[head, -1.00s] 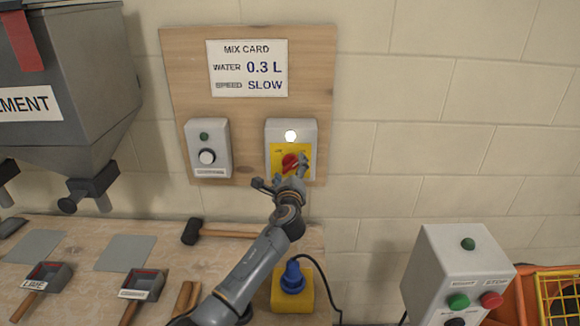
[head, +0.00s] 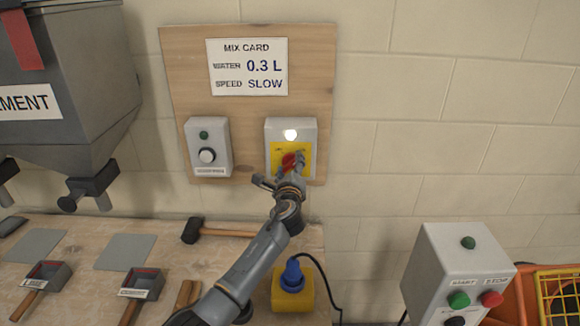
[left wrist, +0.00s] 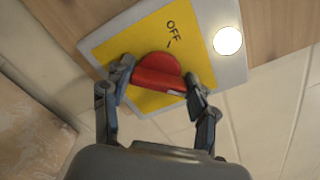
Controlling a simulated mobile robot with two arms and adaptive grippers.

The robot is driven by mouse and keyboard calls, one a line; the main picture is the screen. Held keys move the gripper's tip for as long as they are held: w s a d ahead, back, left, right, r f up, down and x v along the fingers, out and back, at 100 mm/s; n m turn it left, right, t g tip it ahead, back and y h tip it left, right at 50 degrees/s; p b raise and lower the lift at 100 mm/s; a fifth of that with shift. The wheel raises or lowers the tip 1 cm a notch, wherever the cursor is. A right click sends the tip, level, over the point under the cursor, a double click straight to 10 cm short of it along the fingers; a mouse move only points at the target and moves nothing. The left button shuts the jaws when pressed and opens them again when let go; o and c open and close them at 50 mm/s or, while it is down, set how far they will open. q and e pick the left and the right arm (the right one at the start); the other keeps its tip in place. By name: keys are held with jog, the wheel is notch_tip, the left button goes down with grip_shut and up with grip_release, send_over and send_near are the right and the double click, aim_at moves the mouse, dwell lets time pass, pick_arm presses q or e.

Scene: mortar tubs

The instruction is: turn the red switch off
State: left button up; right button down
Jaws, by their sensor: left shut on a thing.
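The red switch (head: 290,159) is a rotary knob on a yellow plate, on a light grey box (head: 306,124) fixed to the wooden wall board. It also shows in the left wrist view (left wrist: 157,68), where the word OFF is readable on the plate beside it. A round white lamp (head: 290,135) on the box is lit. My left gripper (head: 289,168) is at the switch; the left wrist view shows its two fingers (left wrist: 160,84) on either side of the knob's raised grip, shut on it. The fingers hide part of the plate's other markings. My right gripper is not in view.
Below is a bench with a mallet (head: 192,231), scoops and a yellow block with a blue plug (head: 292,280). A button box (head: 460,262) stands at the lower right.

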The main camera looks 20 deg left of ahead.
pick_arm(q)
jog(key=n+b, duration=0.1)
jog(key=n, duration=0.1)
jog(key=n+b, duration=0.1)
jog(key=b, duration=0.1)
jog(key=shift+f+n, duration=0.2)
jog(key=shift+n, duration=0.2)
jog(key=n+b, duration=0.4)
jog(key=n, duration=0.1)
jog(key=shift+f, duration=0.1)
jog(key=n+b, duration=0.3)
jog(key=n, duration=0.1)
jog(key=shift+n, duration=0.4)
jog(key=shift+n+b, duration=1.3)
jog(key=shift+n, duration=0.7)
jog(key=o, duration=1.2)
jog(key=shift+c, duration=0.2)
